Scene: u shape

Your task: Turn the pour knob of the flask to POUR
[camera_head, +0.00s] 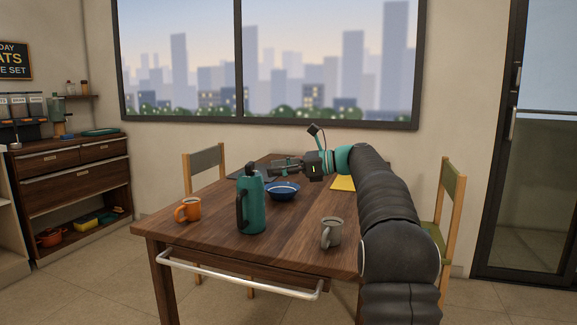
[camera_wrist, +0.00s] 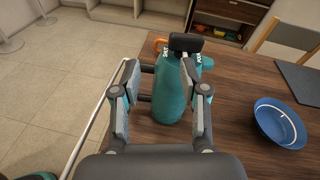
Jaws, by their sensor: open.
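The teal flask (camera_head: 251,208) stands upright on the wooden table with its black handle on the left. Its black pour knob (camera_head: 250,169) is on top. In the wrist view the flask (camera_wrist: 172,98) is seen from above, with the knob (camera_wrist: 186,43) at its far end and small white lettering on either side, too small to read surely. My gripper (camera_head: 275,168) is at about knob height, just right of it. In the wrist view my gripper (camera_wrist: 158,65) is open and empty, fingers spread, with the knob beyond the right fingertip. Contact with the knob cannot be told.
An orange mug (camera_head: 188,209) stands left of the flask and a grey mug (camera_head: 331,232) right of it. A blue bowl (camera_head: 283,191) sits behind, close under my arm. A metal rail (camera_head: 240,284) runs along the table's front edge. Chairs flank the table.

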